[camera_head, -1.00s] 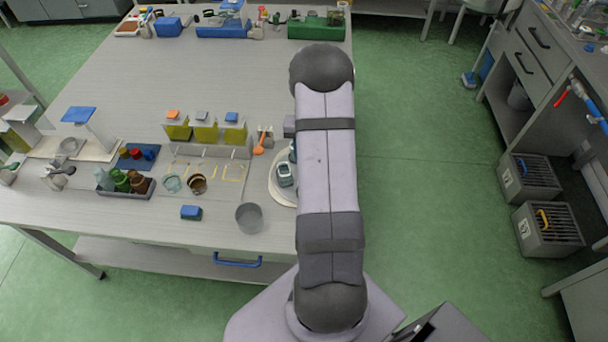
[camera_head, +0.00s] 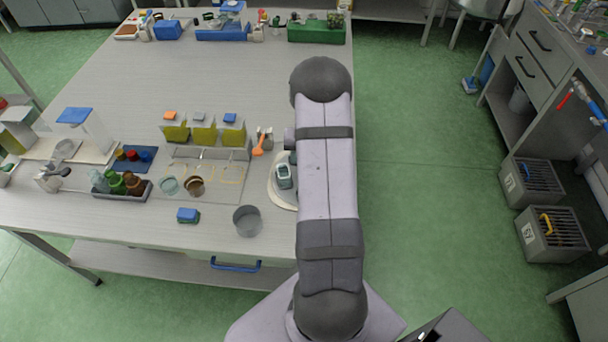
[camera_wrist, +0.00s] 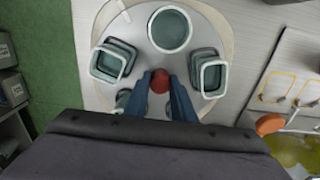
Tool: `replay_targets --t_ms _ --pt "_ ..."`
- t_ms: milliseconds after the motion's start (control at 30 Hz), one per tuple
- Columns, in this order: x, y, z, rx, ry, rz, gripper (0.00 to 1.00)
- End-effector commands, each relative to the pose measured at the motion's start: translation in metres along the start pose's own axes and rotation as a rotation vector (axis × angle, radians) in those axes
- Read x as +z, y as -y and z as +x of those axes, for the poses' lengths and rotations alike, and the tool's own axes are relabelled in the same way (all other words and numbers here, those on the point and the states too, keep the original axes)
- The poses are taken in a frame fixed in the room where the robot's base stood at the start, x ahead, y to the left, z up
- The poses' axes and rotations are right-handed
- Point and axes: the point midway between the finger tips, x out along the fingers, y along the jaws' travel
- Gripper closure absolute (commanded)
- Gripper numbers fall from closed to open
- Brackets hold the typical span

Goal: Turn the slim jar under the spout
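A round pale turntable (camera_wrist: 205,28) carries glass-green jars and a central red knob (camera_wrist: 160,80) in the wrist view. A round jar (camera_wrist: 170,29) stands at its top, with square jars at left (camera_wrist: 112,61) and right (camera_wrist: 209,74). Another jar (camera_wrist: 123,99) is mostly hidden beside my left finger, so I cannot tell if it is the slim one. My gripper (camera_wrist: 160,84) has its blue fingers on both sides of the knob; whether they press it is unclear. In the head view my arm covers much of the turntable (camera_head: 275,192) and hides the gripper. I cannot identify the spout.
A grey cup (camera_head: 247,221) and a blue sponge (camera_head: 188,215) lie near the table's front edge. A bottle tray (camera_head: 122,192) and yellow-filled dispensers (camera_head: 204,132) stand left of the turntable. An orange-handled tool (camera_wrist: 270,124) is close at right. The table's far middle is clear.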

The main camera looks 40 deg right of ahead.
Motion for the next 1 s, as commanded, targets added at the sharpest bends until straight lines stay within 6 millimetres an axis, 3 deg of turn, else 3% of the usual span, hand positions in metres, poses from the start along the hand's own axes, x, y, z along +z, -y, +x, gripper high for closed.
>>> replay_targets --t_ms 267,700,1000 --pt "0.0 0.0 -0.0006 0.0 0.0 0.077 0.93" --pt "-0.0003 0.0 -0.0007 0.0 -0.001 0.564 0.93" --pt "-0.0004 0.0001 -0.0003 -0.001 -0.001 0.632 0.93"
